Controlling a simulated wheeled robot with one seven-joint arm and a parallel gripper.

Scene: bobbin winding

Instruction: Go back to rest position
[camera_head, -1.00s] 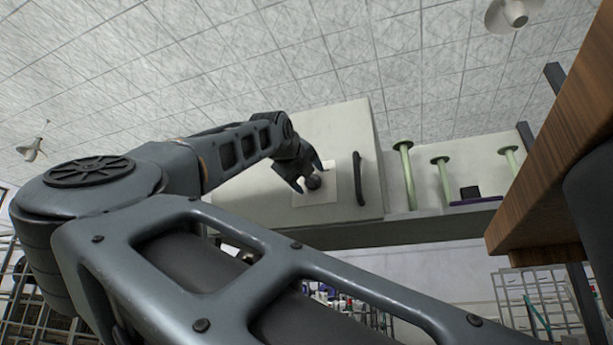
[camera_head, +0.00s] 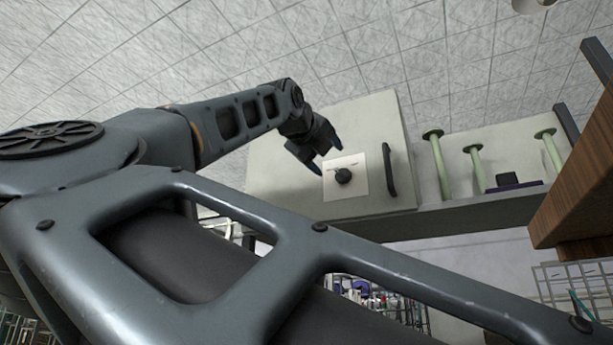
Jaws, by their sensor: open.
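My gripper (camera_head: 327,159) is at the end of my grey arm, in front of a pale machine box (camera_head: 290,165). Its two dark fingers are spread apart with nothing between them. A round black knob (camera_head: 343,175) sits on a light square plate (camera_head: 358,184) on the box, just right of and below the fingertips. The gripper looks apart from the knob. My arm links fill the left and lower part of the view and hide what lies behind them.
A black handle (camera_head: 389,170) is on the box, right of the plate. Several pale green spindles (camera_head: 438,165) stand on the ledge to the right, with a dark block on a purple base (camera_head: 510,182). A wooden edge (camera_head: 575,195) is at the far right. Shelves with small items show below.

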